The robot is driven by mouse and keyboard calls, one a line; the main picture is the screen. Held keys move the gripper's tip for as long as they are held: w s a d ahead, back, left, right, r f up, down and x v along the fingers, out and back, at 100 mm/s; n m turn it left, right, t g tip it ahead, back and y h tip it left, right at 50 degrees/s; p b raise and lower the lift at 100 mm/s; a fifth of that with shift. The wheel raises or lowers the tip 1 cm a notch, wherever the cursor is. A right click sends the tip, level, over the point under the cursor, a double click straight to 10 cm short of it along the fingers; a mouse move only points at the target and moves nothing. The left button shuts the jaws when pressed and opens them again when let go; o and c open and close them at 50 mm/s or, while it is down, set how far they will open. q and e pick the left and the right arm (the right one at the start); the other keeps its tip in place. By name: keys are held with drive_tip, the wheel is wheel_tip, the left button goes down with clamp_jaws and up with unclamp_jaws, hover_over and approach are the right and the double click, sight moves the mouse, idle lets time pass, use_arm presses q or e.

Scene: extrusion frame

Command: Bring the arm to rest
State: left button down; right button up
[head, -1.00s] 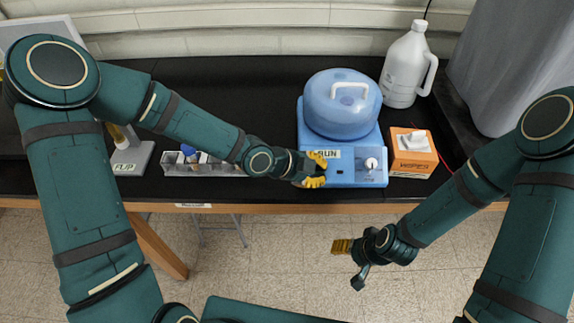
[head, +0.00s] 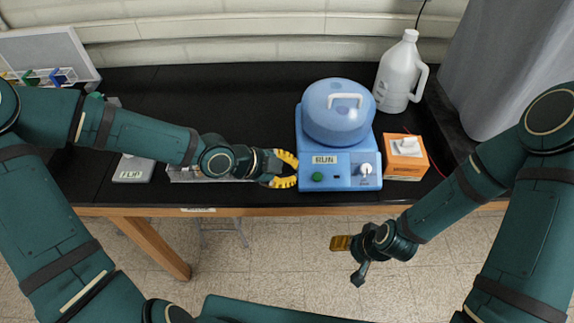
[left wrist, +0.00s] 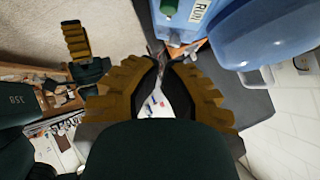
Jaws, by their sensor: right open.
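My left gripper (head: 297,170) is just left of the blue centrifuge's front panel, in front of the bench's near part. Its yellow fingers are apart with nothing between them; the gap also shows in the left wrist view (left wrist: 168,62). The blue centrifuge (head: 338,115) has its domed lid down, with a RUN label, a green button (head: 317,177) and a white knob on its front. My right gripper (head: 341,243) hangs in front of the bench edge over the floor, open and empty.
An orange wiper box (head: 404,165) stands right of the centrifuge, and a white jug (head: 398,75) behind it. A rack (head: 184,175) lies partly hidden under my left arm, beside a grey FLIP block (head: 131,170). The back middle of the black bench (head: 220,95) is clear.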

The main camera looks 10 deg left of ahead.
use_arm(q)
drive_tip(key=shift+s+a+r, duration=0.1)
drive_tip(key=shift+a+r, duration=0.1)
drive_tip(key=shift+a, duration=0.05)
drive_tip(key=shift+f, duration=0.1)
idle(0.4)
drive_tip(key=s+d+f+n+g+y+b, duration=0.1)
drive_tip(key=s+f+n+b, duration=0.2)
drive_tip(key=f+n, duration=0.4)
drive_tip(key=s+d+f+n+g+b, duration=0.15)
drive_tip(key=f+n, duration=0.25)
drive_tip(key=f, duration=0.4)
drive_tip(key=s+a+f+n+y+b, duration=0.2)
drive_tip(key=f+n, duration=0.3)
drive_tip(key=f, duration=0.1)
drive_tip(key=s+a+f+n+y+b, duration=0.1)
drive_tip(key=s+a+f+n+y, duration=0.1)
drive_tip(key=f+n, duration=0.4)
drive_tip(key=shift+s+a+b, duration=0.4)
drive_tip(key=shift+s+a, duration=0.25)
drive_tip(key=shift+s, duration=0.05)
drive_tip(key=shift+f, duration=0.1)
idle(3.7)
